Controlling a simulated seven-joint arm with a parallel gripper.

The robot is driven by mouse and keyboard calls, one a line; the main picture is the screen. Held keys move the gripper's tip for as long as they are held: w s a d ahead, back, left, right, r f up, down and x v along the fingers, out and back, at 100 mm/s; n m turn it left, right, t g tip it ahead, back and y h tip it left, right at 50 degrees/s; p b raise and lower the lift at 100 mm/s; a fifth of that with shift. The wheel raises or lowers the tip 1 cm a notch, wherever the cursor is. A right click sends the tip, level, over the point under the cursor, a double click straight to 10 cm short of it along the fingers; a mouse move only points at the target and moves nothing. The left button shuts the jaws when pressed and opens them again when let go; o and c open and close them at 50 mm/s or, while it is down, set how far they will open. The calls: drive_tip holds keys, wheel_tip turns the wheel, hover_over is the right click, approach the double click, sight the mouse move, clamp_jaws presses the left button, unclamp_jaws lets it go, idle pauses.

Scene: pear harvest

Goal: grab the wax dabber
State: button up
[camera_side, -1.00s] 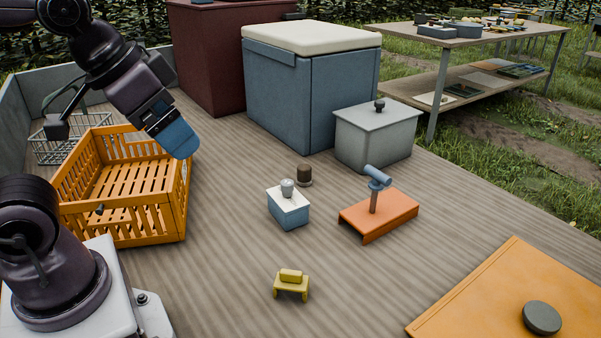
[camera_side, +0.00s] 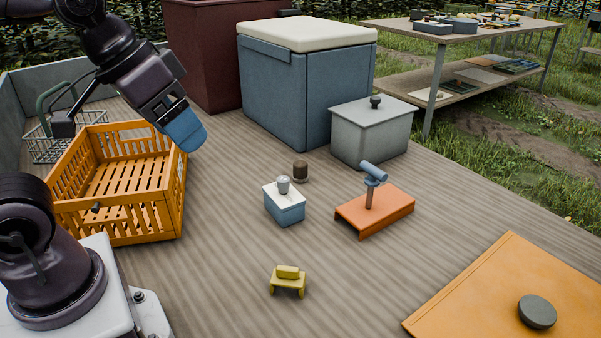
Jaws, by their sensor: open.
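I cannot tell for sure which small thing is the wax dabber. A blue cylinder-headed tool (camera_side: 374,171) stands upright on an orange stand (camera_side: 393,208). A small grey knob-like piece (camera_side: 283,184) sits on a white-topped blue block (camera_side: 286,213). A dark brown short cylinder (camera_side: 300,171) stands just behind that block. A small yellow piece (camera_side: 288,272) rests on a little yellow stand (camera_side: 289,287). My gripper (camera_side: 188,131), with blue fingers, is open and empty above the right end of the orange crate. It is apart from all these small things.
The slatted orange crate (camera_side: 172,208) stands at the left, with a wire basket (camera_side: 36,150) behind it. A blue cooler with a cream lid (camera_side: 275,98) and a grey lidded box (camera_side: 345,138) stand behind. An orange board (camera_side: 480,300) with a dark disc (camera_side: 537,312) lies front right.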

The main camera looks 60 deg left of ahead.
sight(296, 165)
drive_tip(key=w+a+f+n+t+h, duration=0.15)
drive_tip(key=w+f+n+h, duration=0.25)
drive_tip(key=w+n, duration=0.45)
drive_tip(key=w+a+f+n+t+h, duration=0.15)
drive_tip(key=w+f+n+h, duration=0.35)
drive_tip(key=w, duration=0.7)
drive_tip(key=w+a+f+n+t+y, duration=0.1)
drive_tip(key=a+f+n+y, duration=0.2)
drive_tip(key=a+f+n, duration=0.3)
drive_tip(key=w+a+f+n+t+y, duration=0.2)
drive_tip(key=a+f+n+y, duration=0.1)
drive_tip(key=a+f+n, duration=0.3)
drive_tip(key=w+a+f+n+t+y, duration=0.2)
drive_tip(key=a+f+n, duration=0.4)
drive_tip(key=a+n, duration=0.3)
drive_tip(key=shift+a+f+y, duration=0.25)
drive_tip(key=shift+a+y, duration=0.4)
drive_tip(key=shift+y, duration=0.15)
drive_tip(key=x, duration=0.7)
drive_tip(key=shift+w+a, duration=0.1)
drive_tip(key=shift+x, duration=2.8)
drive_tip(key=shift+c, duration=0.4)
drive_tip(key=c, duration=0.9)
